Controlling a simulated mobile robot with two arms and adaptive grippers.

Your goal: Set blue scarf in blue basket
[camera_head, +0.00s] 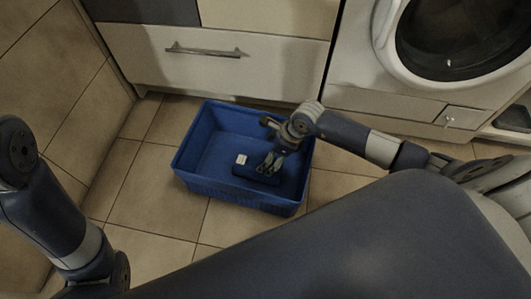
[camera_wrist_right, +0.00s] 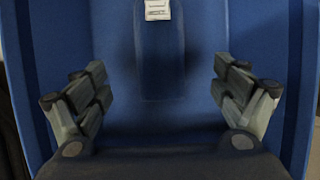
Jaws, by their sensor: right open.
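The blue basket (camera_head: 190,150) stands on the tiled floor in front of the drawer; its walls also show in the wrist view (camera_wrist_right: 296,70). A dark blue folded piece with a white label, which looks like the blue scarf (camera_head: 244,170), lies inside on the basket floor. It also shows in the wrist view (camera_wrist_right: 160,60), top centre. My right gripper (camera_head: 266,169) reaches down into the basket over the scarf.
A white drawer front with a metal handle (camera_head: 205,51) stands behind the basket. A washing machine (camera_head: 380,75) stands at the back right. Tiled floor (camera_head: 150,185) is clear to the left of the basket.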

